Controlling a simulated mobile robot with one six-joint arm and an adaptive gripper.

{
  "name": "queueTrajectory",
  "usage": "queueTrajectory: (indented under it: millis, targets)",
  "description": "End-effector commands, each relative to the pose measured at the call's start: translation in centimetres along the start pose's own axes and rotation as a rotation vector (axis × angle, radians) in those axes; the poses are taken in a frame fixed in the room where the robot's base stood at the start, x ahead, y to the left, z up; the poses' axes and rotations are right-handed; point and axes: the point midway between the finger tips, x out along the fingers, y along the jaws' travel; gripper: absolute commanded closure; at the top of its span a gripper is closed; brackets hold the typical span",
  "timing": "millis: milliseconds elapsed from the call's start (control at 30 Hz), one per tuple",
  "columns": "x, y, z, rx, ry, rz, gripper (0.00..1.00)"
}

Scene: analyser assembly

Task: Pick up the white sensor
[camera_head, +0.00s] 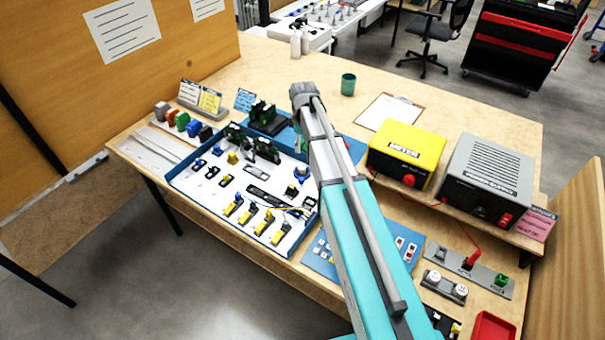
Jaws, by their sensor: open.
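A shallow blue-edged tray (182,188) with a white floor lies on the wooden bench and holds several small parts. Among them are several yellow-and-black parts (248,215) at the tray's near side and green-and-black parts (268,150) at its far side. I cannot single out a white sensor at this size. My turquoise and grey arm reaches up from the bottom across the tray's right side. My gripper's fingers do not show; the arm hides that area.
A yellow meter box (408,152) and a grey box (486,180) stand right of my arm. A clipboard (388,112) and a green cup (348,84) are behind. A blue mat (318,262) with small parts lies in front. The bench's far middle is mostly clear.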

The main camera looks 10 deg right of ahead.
Motion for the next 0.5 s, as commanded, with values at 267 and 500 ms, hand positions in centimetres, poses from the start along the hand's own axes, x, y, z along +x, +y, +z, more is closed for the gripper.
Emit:
queueTrajectory:
  millis: [267, 500]
  targets:
    - [2.5, 0.0, 0.0, 0.001, 0.000, 0.000, 0.15]
    - [4.3, 0.0, 0.1, 0.001, 0.000, 0.000, 0.15]
